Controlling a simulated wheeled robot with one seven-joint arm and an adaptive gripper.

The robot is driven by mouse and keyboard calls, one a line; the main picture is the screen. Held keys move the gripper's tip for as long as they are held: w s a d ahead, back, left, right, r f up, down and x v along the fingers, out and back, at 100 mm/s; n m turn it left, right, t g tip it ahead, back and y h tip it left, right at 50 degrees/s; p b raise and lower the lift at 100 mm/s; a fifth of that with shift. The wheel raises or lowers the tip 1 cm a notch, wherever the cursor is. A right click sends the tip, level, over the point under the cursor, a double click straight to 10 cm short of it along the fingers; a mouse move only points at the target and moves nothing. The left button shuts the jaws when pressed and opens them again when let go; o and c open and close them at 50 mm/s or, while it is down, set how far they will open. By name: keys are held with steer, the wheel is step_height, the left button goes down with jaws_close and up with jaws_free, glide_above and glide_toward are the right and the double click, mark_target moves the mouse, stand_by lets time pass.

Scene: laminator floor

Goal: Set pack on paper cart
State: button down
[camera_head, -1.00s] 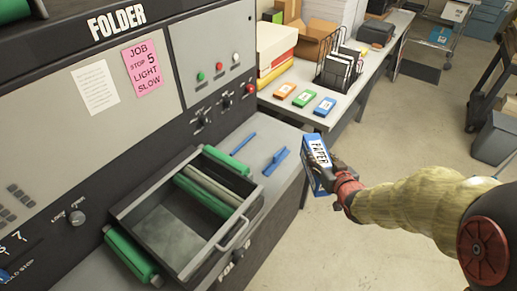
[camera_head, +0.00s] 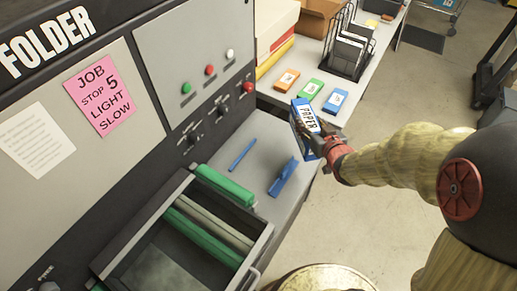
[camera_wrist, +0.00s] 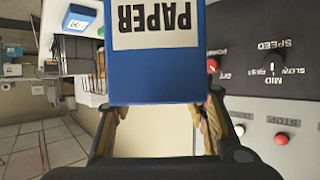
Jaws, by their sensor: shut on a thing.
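The pack is a blue box with a white label reading PAPER (camera_head: 303,117). My gripper (camera_head: 322,145) is shut on it and holds it up in front of the side table, to the right of the folder machine. In the wrist view the pack (camera_wrist: 155,75) fills the upper middle between my fingers (camera_wrist: 157,118), its label upside down. A wheeled cart (camera_head: 446,8) shows only in part at the top right edge; I cannot tell whether it is the paper cart.
The folder machine (camera_head: 150,100) stands at left with its open tray of green rollers (camera_head: 225,186). Blue tools (camera_head: 283,178) lie on its ledge. The side table holds orange, green and blue boxes (camera_head: 335,101) and a wire rack (camera_head: 350,45).

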steer(key=w+a+f+b, duration=0.3)
steer(key=w+a+f, duration=0.6)
steer(key=w+f, duration=0.2)
steer(key=shift+w+a+f, duration=0.2)
steer(key=shift+w+f, duration=0.05)
steer(key=shift+f, duration=0.55)
steer(key=shift+f, duration=0.1)
steer(key=c, duration=1.1)
jaws_free()
steer(key=shift+s+f+b, duration=0.1)
steer(key=shift+f+b, duration=0.05)
steer(key=shift+b, duration=0.15)
steer(key=shift+o, duration=0.6)
